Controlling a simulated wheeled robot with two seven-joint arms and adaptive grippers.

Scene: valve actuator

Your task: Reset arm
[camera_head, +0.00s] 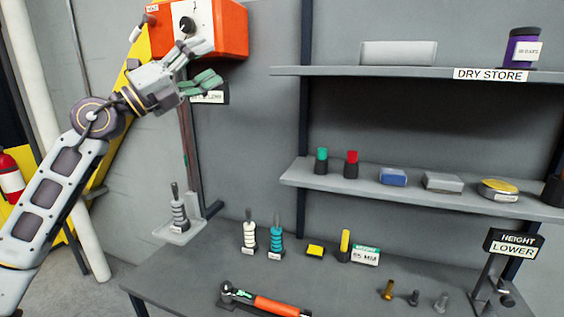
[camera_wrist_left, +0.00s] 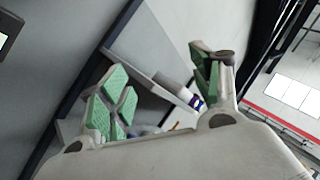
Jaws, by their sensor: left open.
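My left gripper (camera_head: 200,72) is raised in the upper left of the head view, with its green-padded fingers just below and in front of the orange box (camera_head: 228,30). The box has a white panel with a black knob (camera_head: 187,24). In the left wrist view the gripper (camera_wrist_left: 165,95) has its fingers spread apart with nothing between them. The fingers partly cover the lower part of the box and a label behind them. I cannot tell from the head view whether they touch the box. My right gripper is not in view.
Below is a grey workbench (camera_head: 190,270) with spindles, a yellow block, an orange-handled wrench (camera_head: 265,302) and several bolts. Two wall shelves (camera_head: 400,72) hold boxes and jars at right. A HEIGHT LOWER sign (camera_head: 514,244) stands at the bench's right. Open air lies between arm and shelves.

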